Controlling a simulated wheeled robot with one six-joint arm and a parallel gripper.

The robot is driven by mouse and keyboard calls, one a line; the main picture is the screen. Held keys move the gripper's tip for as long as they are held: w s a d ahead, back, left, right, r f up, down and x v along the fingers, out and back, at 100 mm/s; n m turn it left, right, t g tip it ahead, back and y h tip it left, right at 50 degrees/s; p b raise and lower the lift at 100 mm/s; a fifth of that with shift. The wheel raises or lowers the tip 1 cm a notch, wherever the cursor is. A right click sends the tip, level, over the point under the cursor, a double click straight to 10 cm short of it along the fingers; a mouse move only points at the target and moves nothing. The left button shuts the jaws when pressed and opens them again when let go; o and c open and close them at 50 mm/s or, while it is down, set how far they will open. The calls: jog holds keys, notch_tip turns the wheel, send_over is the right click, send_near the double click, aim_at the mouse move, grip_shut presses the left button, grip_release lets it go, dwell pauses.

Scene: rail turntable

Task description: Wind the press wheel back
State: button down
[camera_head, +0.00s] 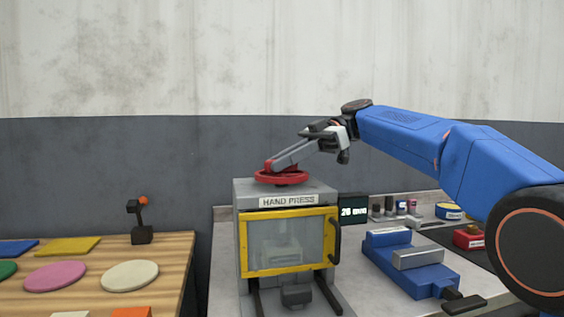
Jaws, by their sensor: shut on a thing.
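The hand press (242,240) is a grey box with a yellow-framed clear door (280,215) at its front, which looks closed. Its red press wheel (298,180) lies flat on top of the box. My gripper (272,166) reaches in from the right, and its fingertips are at a raised red part at the wheel's left side. The gripper is shut on the press wheel there. The exact contact of the fingers is too small to see. A small block-like shape shows dimly behind the door.
A blue vise (405,265) stands right of the press. A small display (353,210) stands close to the press's right side. A wooden table (175,265) at left holds coloured discs and plates. Small items line the back of the right bench, with a red box (468,238) near my arm.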

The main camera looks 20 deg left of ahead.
jog(key=shift+f+n+h, duration=0.1)
jog(key=shift+n+h, duration=0.2)
jog(key=shift+h, duration=0.1)
jog(key=c, duration=1.7)
grip_release()
